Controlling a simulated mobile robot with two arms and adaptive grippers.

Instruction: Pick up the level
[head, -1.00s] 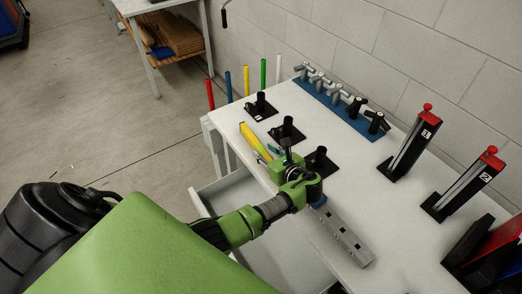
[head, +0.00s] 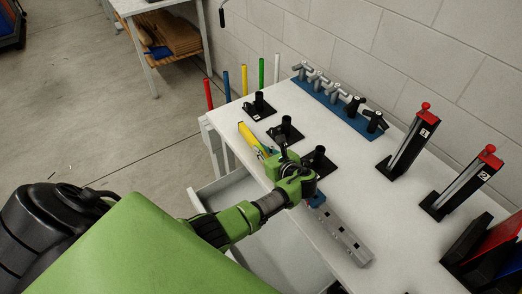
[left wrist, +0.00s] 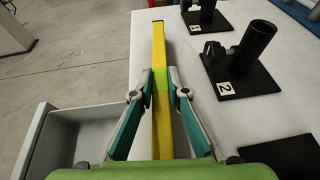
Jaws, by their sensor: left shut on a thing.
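The level is a long yellow bar with a green vial section. It shows in the head view (head: 247,134) near the left edge of the white table, and in the left wrist view (left wrist: 159,50) it runs lengthwise between my fingers. My left gripper (left wrist: 161,78) is shut on the level, with a teal finger on each side of it near the green section. In the head view my left gripper (head: 268,152) partly hides the near end of the level. My right gripper is not in view.
Black numbered holders (head: 286,131) stand close to the right of the level. A grey bar (head: 341,234) lies along the front of the table (head: 345,165). An open drawer (left wrist: 62,133) is below the edge. Two tall black stands (head: 407,143) are farther right.

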